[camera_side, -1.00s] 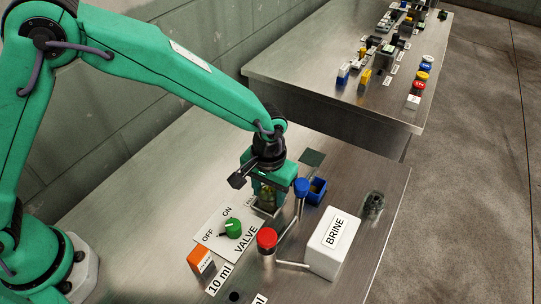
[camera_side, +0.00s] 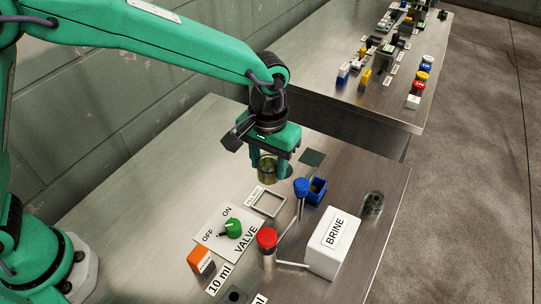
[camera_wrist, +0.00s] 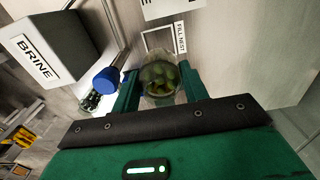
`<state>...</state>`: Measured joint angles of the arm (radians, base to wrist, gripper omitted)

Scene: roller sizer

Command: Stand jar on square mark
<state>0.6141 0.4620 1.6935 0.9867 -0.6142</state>
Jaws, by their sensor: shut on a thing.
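A clear jar (camera_side: 267,168) with green pieces in it is held upright between the fingers of my gripper (camera_side: 270,170), above the bench. In the wrist view the jar (camera_wrist: 158,82) shows from above, with my gripper (camera_wrist: 158,85) shut on its sides. A dark green square mark (camera_side: 312,157) lies flat on the bench to the right of the jar in the side view. A pale square frame (camera_side: 268,203) lies empty on the bench, nearer the camera than the jar; a label reading "FILL HERE" (camera_wrist: 180,37) is beside it.
A blue-topped post (camera_side: 301,188) and a blue box (camera_side: 317,190) stand close to the right of the frame. A white BRINE box (camera_side: 333,243), red-topped post (camera_side: 267,240) and green valve knob (camera_side: 233,228) are nearer the camera. A glass item (camera_side: 374,202) stands at the right edge.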

